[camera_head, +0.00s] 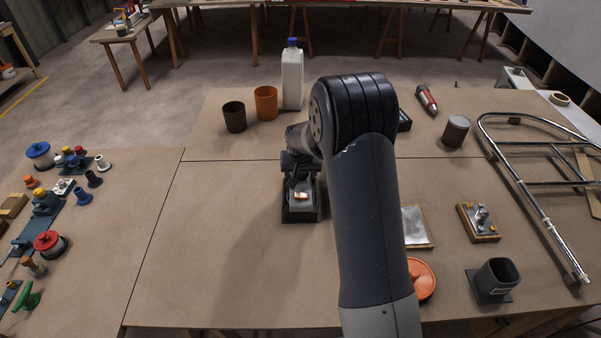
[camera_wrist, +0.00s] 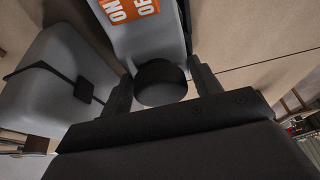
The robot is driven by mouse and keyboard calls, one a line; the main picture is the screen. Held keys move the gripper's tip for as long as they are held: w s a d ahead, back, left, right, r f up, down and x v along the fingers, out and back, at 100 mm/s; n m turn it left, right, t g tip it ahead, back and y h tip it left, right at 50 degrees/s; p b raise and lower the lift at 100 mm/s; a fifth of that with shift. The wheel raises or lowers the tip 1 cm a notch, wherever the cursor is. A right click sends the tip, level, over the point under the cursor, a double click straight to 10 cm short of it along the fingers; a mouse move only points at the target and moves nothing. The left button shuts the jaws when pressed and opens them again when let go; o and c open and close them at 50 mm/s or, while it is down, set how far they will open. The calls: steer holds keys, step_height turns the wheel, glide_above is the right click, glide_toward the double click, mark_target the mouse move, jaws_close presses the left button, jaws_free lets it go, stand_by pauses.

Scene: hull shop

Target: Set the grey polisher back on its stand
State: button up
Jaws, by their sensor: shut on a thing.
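The grey polisher (camera_head: 300,197) is below my gripper (camera_head: 301,172) in the head view, left of my arm. Its orange and white ON/OFF label shows large in the wrist view, on the grey body (camera_wrist: 165,38). In the wrist view my gripper (camera_wrist: 160,88) has its two dark fingers on either side of a round black knob (camera_wrist: 160,80) at the polisher's end. A dark rectangular base (camera_head: 300,216) lies under the polisher; I cannot tell whether it is the stand or part of the tool, nor whether it touches the table.
A white bottle (camera_head: 292,78), an orange cup (camera_head: 266,103) and a dark cup (camera_head: 234,117) stand behind. At right are a square dark holder (camera_head: 497,277), a metal fixture (camera_head: 480,219), an orange disc (camera_head: 421,279) and a tubular rail (camera_head: 532,200). The table left of the polisher is clear.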

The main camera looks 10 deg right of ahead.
mark_target(301, 188)
steer(key=shift+w+f, duration=0.1)
steer(key=o, duration=0.9)
steer(key=shift+f, duration=0.1)
steer(key=p+v, duration=0.4)
steer(key=v, duration=0.7)
steer(key=shift+b+x, duration=1.7)
steer(key=shift+x, duration=2.6)
